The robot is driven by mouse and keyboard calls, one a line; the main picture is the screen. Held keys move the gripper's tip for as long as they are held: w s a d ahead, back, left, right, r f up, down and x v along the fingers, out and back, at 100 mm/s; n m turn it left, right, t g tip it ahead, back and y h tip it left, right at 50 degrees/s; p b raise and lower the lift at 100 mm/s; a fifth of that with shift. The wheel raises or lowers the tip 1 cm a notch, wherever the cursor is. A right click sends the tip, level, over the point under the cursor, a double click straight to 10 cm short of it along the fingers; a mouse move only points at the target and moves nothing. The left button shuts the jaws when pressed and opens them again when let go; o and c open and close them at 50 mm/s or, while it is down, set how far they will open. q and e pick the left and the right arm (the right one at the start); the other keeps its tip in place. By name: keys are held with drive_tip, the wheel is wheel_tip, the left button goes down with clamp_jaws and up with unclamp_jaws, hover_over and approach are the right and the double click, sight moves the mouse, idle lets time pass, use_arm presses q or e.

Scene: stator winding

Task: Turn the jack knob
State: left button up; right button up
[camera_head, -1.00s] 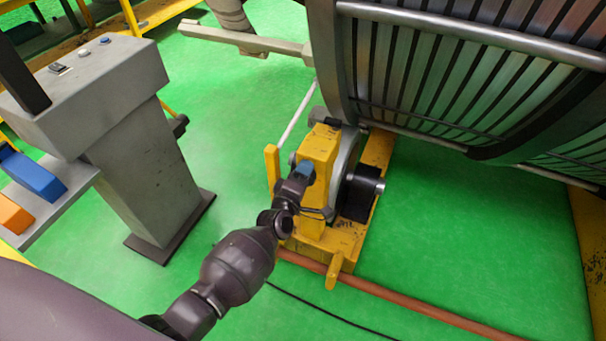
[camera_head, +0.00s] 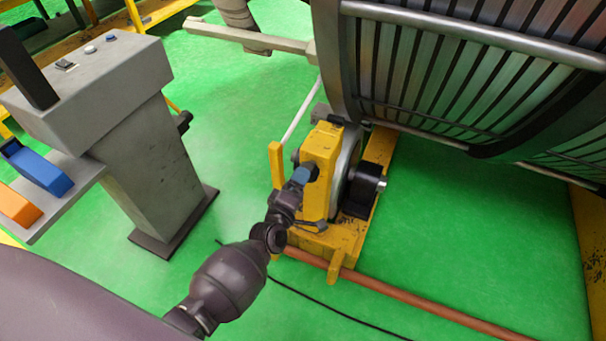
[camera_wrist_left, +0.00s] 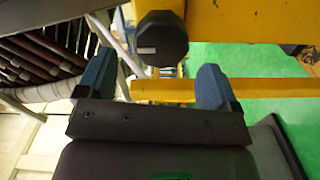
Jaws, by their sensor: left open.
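The yellow jack (camera_head: 322,160) stands on the green floor under the large stator drum. Its dark octagonal knob (camera_wrist_left: 161,38) shows in the left wrist view, sticking out from a yellow face just beyond my fingertips. In the head view the knob is mostly hidden by my gripper. My left gripper (camera_head: 302,174) is at the left side of the jack. In the left wrist view my left gripper (camera_wrist_left: 152,82) is open, with its blue fingers apart and nothing between them. The knob lies ahead of the gap, roughly centred. My right gripper is not in view.
A grey console (camera_head: 140,130) stands to the left. The stator drum (camera_head: 460,90) fills the upper right. A reddish pipe (camera_head: 420,302) and a black cable (camera_head: 335,312) run along the floor. Green floor is clear between console and jack.

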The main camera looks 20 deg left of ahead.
use_arm(q)
drive_tip(key=s, duration=0.5)
drive_tip(key=shift+s+a+p, duration=0.1)
drive_tip(key=shift+s+p, duration=0.2)
drive_tip(key=shift+s, duration=0.05)
idle(0.3)
